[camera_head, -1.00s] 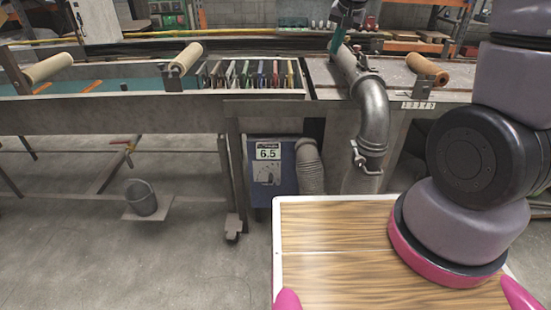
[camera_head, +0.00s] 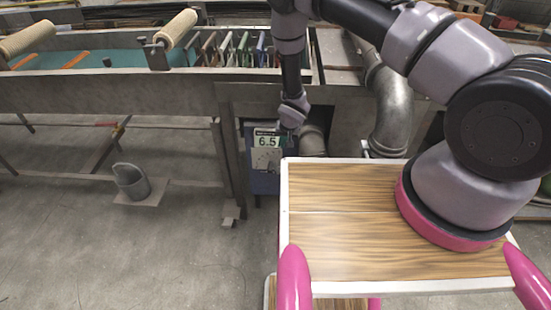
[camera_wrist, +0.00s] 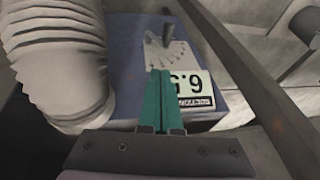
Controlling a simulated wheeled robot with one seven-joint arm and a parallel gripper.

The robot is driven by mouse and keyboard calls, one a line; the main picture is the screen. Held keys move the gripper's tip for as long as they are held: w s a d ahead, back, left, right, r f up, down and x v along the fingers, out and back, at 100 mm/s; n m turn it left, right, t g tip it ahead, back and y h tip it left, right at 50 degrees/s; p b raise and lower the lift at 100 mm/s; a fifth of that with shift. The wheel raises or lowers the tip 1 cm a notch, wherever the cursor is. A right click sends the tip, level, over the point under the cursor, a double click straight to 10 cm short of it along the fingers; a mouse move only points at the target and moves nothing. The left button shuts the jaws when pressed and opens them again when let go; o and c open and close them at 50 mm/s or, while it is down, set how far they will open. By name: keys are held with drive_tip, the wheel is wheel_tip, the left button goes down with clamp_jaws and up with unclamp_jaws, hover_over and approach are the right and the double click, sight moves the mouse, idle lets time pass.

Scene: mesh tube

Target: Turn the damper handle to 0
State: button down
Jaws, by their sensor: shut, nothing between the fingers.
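The blue damper box (camera_head: 263,184) stands under the bench with a white dial plate (camera_head: 264,158) and a display (camera_head: 265,141) reading 6.5. In the wrist view the display (camera_wrist: 188,88) is upside down. The damper handle (camera_wrist: 167,36) is a small grey lever standing up at the far end of the dial plate (camera_wrist: 172,55). My gripper (camera_wrist: 160,72) has teal fingers closed together and empty, over the plate and display, pointing toward the handle and apart from it in the picture. In the head view my gripper (camera_head: 290,139) is beside the display; the handle is too small there to make out clearly.
A ribbed hose (camera_wrist: 58,60) rises close beside the box, and a metal bar (camera_wrist: 240,85) crosses on the other side. A large metal pipe (camera_head: 394,110) and a wood-topped cart (camera_head: 340,225) are to the right.

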wheel_tip(320, 180, down, 2)
approach(271, 167)
drive_tip(key=d+x, duration=0.1)
drive_tip(key=x, duration=0.4)
drive_tip(key=shift+w+a+f, duration=0.15)
drive_tip(key=shift+a+f, duration=0.25)
drive_tip(key=shift+f, duration=0.25)
drive_tip(key=shift+a+h, duration=0.4)
